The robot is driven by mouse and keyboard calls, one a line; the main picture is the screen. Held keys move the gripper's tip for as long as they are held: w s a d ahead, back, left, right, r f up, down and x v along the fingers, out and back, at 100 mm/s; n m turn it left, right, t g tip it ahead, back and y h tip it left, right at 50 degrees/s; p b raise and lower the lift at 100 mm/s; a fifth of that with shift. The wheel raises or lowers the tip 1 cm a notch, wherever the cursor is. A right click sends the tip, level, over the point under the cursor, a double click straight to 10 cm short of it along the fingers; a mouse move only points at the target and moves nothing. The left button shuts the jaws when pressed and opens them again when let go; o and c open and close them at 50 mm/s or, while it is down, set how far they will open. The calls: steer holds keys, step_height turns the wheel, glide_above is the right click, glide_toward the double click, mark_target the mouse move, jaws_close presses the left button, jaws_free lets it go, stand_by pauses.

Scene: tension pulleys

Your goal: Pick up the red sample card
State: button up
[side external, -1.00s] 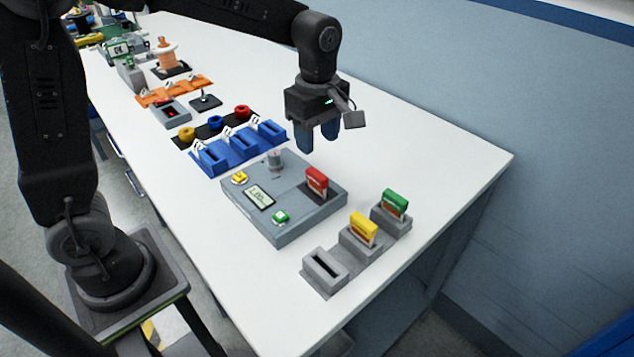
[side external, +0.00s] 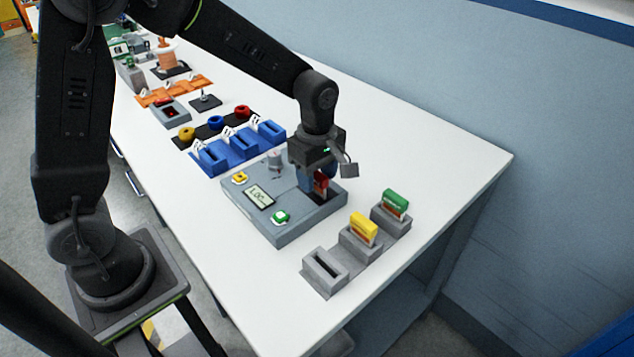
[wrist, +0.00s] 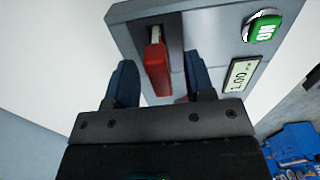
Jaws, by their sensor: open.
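The red sample card (side external: 321,182) stands upright in the right part of the grey device (side external: 283,231). My gripper (side external: 317,184) is lowered over it, with its blue fingers around the card's upper part. In the wrist view the red card (wrist: 157,68) shows between the two open fingers (wrist: 160,80), with a gap to the left finger. My gripper hides part of the card in the side view.
A grey three-slot rack stands in front, with an empty slot (side external: 325,267), a yellow card (side external: 363,228) and a green card (side external: 395,203). The device has a display (side external: 260,197), a green button (side external: 281,217) and a yellow button (side external: 240,178). Blue holders (side external: 212,158) stand behind it.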

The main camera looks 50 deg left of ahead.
jaws_close()
stand_by(0.4)
steer(key=shift+r, duration=0.6)
steer(key=r, duration=0.2)
steer(key=a+r, duration=0.1)
steer(key=shift+s+a+r, duration=0.1)
steer(key=shift+s+r, duration=0.05)
steer(key=shift+r, duration=0.2)
steer(key=s+a+r, duration=0.3)
steer(key=a+r, duration=0.3)
steer(key=a, duration=0.4)
steer(key=shift+s, duration=0.2)
steer(key=shift+r, duration=0.1)
steer(key=shift+r, duration=2.5)
